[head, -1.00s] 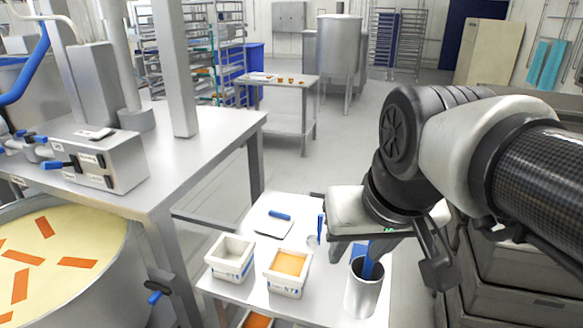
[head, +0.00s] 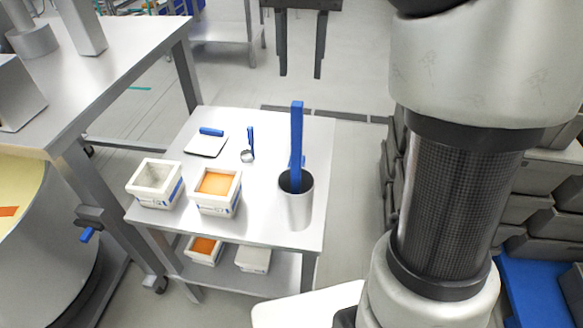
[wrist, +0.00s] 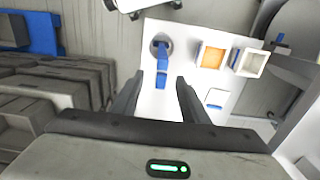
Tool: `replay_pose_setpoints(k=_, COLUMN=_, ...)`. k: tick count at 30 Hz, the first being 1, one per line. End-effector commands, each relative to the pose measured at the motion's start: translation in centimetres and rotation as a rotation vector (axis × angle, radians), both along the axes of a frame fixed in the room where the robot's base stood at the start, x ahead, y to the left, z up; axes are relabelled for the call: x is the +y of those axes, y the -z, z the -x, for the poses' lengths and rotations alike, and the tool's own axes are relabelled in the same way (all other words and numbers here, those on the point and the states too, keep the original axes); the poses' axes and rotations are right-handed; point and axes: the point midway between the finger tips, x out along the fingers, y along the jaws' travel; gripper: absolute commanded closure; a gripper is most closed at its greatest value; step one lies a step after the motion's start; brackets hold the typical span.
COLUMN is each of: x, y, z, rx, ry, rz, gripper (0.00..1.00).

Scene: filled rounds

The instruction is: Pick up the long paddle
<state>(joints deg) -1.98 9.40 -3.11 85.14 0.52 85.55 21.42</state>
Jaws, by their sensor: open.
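The long blue paddle (head: 296,140) stands nearly upright in a steel canister (head: 300,208) at the right side of the small white table. Its lower end is hidden inside the canister. In the wrist view the paddle (wrist: 162,68) rises out of the canister (wrist: 155,50), just beyond the space between my fingers. My gripper (head: 301,72) is open and empty, with two dark fingers pointing down above the paddle's top in the head picture. In the wrist view my gripper (wrist: 158,88) shows its fingers apart, with nothing between them.
The small table (head: 262,215) also holds an empty white tub (head: 140,190), an orange-filled tub (head: 229,203), a scraper on a white plate (head: 204,150) and a small blue-handled tool (head: 251,135). A steel bench (head: 130,70) stands left. Grey crates (head: 530,208) are stacked right.

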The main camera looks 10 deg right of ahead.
Motion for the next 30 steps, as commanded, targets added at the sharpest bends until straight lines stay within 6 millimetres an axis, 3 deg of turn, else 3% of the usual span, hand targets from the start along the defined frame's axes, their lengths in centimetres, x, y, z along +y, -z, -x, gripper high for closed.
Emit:
replay_pose_setpoints(k=3, x=0.0, y=2.8, z=0.1, rx=0.002, ry=-0.001, rz=0.0, gripper=0.59)
replay_pose_setpoints(k=7, x=0.0, y=4.9, z=0.1, rx=0.001, ry=-0.001, rz=0.001, gripper=0.59)
replay_pose_setpoints(k=14, x=0.1, y=6.5, z=0.1, rx=0.0, ry=-0.001, rz=0.0, gripper=0.59)
replay_pose_setpoints(k=24, x=0.7, y=11.0, z=0.5, rx=0.001, ry=-0.001, rz=0.0, gripper=0.59)
replay_pose_setpoints(k=30, x=0.7, y=11.4, z=0.5, rx=-0.001, ry=-0.001, rz=-0.001, gripper=0.59)
